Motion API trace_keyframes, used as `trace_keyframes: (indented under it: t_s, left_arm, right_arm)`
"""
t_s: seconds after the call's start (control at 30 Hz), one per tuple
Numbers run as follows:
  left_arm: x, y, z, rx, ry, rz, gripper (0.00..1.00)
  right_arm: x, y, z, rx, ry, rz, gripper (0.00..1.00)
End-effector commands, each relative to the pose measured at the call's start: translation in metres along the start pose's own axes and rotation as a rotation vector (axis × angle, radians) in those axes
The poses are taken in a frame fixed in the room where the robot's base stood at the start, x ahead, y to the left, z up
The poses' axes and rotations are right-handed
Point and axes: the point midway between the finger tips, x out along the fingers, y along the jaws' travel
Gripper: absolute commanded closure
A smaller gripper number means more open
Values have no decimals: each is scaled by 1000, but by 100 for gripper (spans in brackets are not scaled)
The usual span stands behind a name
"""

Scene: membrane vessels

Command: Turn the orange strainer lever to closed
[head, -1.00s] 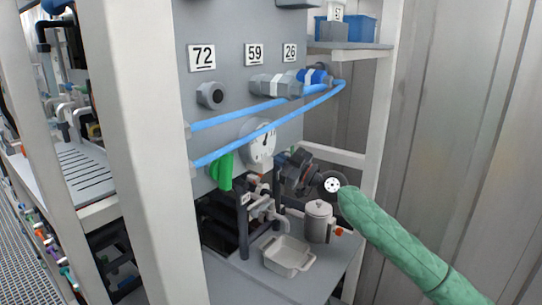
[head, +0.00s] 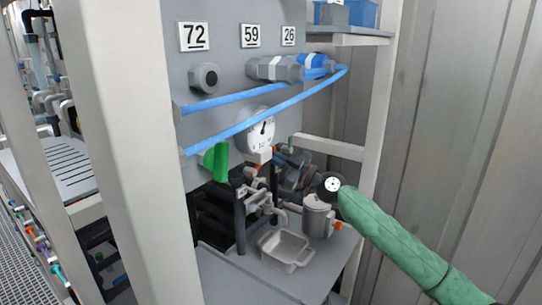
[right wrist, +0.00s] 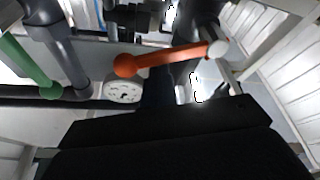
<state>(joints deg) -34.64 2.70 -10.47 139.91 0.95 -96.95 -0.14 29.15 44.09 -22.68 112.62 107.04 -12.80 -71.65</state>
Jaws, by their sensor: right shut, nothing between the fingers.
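The orange lever (right wrist: 165,58) crosses the upper middle of the right wrist view, with an orange ball at its left end and a pale hub at its right end. In the head view, a small orange spot (head: 283,148) shows close to my right gripper; I cannot tell if it is this lever. My right gripper (head: 287,168) is shut and empty, low beside the grey panel, at the end of my green-sleeved arm. In the right wrist view, its dark fingers (right wrist: 163,90) overlap the lever; contact cannot be told. My left gripper is not in view.
A white gauge (head: 262,130) and a green handle (head: 215,161) sit on the panel, below blue hoses (head: 262,118). A grey lidded pot (head: 318,217) and a pale tray (head: 285,250) stand on the lower shelf. White frame posts (head: 125,150) stand at the left.

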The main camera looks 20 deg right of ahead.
Motion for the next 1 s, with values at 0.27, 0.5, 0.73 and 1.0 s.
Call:
trace_keyframes:
  t_s: [0.27, 0.5, 0.73, 1.0]
  left_arm:
    - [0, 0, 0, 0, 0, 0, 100]
    - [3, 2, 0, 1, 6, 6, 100]
    - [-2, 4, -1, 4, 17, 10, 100]
    - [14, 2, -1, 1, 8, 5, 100]
  right_arm:
    - [0, 0, 0, 0, 0, 0, 100]
    - [-2, 0, 6, 63, -1, 24, 100]
    - [-4, 1, 12, 178, -2, 63, 100]
    - [-8, 0, 24, 307, -1, 109, 100]
